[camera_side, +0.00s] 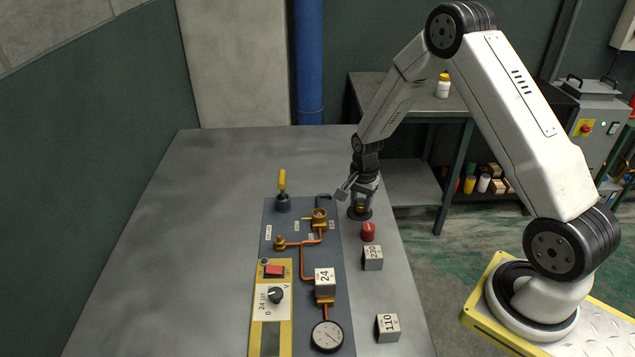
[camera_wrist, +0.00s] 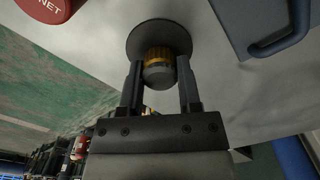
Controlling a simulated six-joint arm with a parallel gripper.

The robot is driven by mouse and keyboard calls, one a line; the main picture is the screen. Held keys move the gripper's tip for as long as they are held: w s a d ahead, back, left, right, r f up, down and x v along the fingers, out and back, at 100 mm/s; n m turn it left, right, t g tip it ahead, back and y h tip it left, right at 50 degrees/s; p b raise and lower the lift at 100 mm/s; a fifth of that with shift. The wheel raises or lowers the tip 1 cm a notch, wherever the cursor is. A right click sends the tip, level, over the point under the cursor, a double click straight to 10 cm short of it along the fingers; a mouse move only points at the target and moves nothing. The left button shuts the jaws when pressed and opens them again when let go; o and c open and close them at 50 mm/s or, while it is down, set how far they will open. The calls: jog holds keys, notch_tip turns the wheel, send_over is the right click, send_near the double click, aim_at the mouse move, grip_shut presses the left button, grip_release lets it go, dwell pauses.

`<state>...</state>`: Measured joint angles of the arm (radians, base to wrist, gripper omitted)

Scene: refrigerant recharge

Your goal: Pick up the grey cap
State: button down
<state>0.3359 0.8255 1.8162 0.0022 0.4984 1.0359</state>
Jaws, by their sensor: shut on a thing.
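The grey cap (camera_wrist: 158,76) shows between the two fingers in the wrist view, with a knurled brass ring (camera_wrist: 158,55) right beside it. Behind them is a round dark disc (camera_wrist: 140,38). My gripper (camera_wrist: 160,82) is shut on the cap, one finger on each side. In the side view my gripper (camera_side: 361,196) points down at the right edge of the grey panel, just over the dark disc (camera_side: 360,213). The cap is largely hidden there by the fingers. I cannot tell whether the disc touches the table.
A red cap (camera_side: 368,232) stands close in front of the disc. Blocks marked 230 (camera_side: 373,258) and 110 (camera_side: 387,328) are nearer. The panel (camera_side: 273,222) carries brass fittings, a yellow-handled lever (camera_side: 282,190), a 24 block (camera_side: 325,281) and a gauge (camera_side: 327,336). The table's left side is clear.

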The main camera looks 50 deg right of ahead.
jog(key=shift+r, duration=0.45)
jog(key=s+a+r, duration=0.3)
jog(key=s+r, duration=0.8)
jog(key=s, duration=0.2)
jog(key=shift+s+a+r, duration=0.15)
jog(key=shift+s+a, duration=0.15)
jog(key=shift+a, duration=0.1)
jog(key=shift+w, duration=0.1)
